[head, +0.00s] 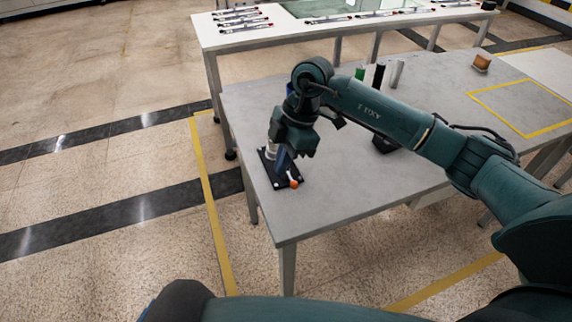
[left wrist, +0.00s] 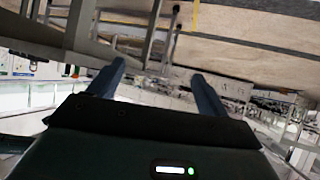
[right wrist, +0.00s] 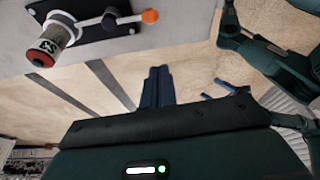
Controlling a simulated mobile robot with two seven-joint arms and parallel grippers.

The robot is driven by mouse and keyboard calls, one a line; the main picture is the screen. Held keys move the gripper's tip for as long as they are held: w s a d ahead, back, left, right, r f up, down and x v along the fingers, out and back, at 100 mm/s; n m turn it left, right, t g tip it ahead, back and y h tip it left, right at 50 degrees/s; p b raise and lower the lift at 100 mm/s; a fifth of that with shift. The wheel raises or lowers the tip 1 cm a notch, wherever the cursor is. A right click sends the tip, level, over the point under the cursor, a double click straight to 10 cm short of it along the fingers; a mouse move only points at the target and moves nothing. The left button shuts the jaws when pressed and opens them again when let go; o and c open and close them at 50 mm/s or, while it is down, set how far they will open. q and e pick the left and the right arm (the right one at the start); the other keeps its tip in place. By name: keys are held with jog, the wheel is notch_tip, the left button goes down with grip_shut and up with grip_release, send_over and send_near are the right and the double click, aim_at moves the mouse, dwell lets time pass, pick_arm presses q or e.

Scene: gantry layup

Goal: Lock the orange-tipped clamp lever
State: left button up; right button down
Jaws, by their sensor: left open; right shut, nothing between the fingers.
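The clamp is a black base plate (head: 270,171) near the table's left front corner. Its lever ends in an orange tip (head: 293,184), which also shows in the right wrist view (right wrist: 150,16) at the end of a light lever arm. A cylinder with a red band (right wrist: 50,40) stands on the plate. My right gripper (head: 284,160) is above the plate in the head view, hiding part of it. In the right wrist view its blue fingers (right wrist: 157,86) are together and empty, apart from the orange tip. My left gripper (left wrist: 157,85) is open and empty, away from the clamp.
The grey table (head: 340,205) is clear in front of my right arm. Green, black and pale cylinders (head: 397,74) and a dark block (head: 384,144) stand farther back. A yellow-outlined area (head: 520,105) lies at right. A white table (head: 290,37) with several tools stands behind.

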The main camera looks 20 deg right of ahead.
aim_at(290, 176)
jog(key=x, duration=0.8)
jog(key=shift+f+p, duration=0.25)
jog(key=shift+p, duration=0.05)
jog(key=d, duration=0.2)
jog(key=shift+w+d+r+p, duration=0.15)
jog(key=shift+d+r+p, duration=0.2)
jog(key=shift+d, duration=0.6)
